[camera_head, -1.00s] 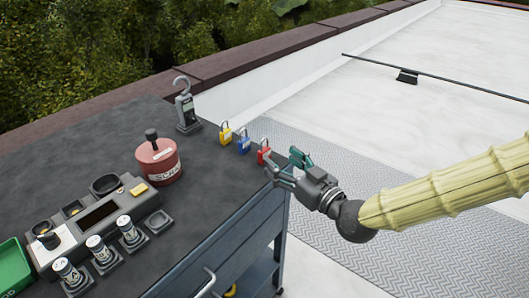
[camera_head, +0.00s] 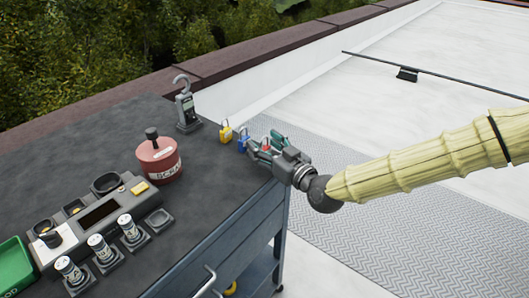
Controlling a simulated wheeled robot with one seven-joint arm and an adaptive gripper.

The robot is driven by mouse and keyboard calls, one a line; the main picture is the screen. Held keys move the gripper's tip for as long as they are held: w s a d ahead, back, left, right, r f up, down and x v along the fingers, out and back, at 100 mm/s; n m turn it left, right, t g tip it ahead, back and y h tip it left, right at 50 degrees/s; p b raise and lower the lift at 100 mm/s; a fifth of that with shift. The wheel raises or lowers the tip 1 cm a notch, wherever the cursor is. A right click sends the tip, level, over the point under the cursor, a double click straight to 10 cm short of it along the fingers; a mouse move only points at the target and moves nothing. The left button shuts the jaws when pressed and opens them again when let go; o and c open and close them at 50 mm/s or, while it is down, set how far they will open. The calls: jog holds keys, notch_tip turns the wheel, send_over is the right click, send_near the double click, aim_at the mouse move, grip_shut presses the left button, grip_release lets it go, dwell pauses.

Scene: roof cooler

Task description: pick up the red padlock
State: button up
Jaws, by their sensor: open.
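The red padlock (camera_head: 265,144) stands near the right edge of the dark cart top. Only a small part of it shows between the fingers of my gripper (camera_head: 262,146). My gripper is open, with its fingers reaching left around the padlock, one on the near side and one on the far side. Whether a finger touches it cannot be told. A blue padlock (camera_head: 243,143) and a yellow padlock (camera_head: 226,133) stand in a row to the left of it, the blue one close to my fingertips.
A hook scale (camera_head: 187,110), a red canister (camera_head: 158,158), a grey instrument tray (camera_head: 88,222), several small jars and a green bin (camera_head: 15,266) stand further left on the cart (camera_head: 205,205). The cart top just in front of the padlocks is clear.

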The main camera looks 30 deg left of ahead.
jog(key=c, duration=1.2)
jog(key=shift+o, duration=0.2)
jog(key=shift+r, duration=0.15)
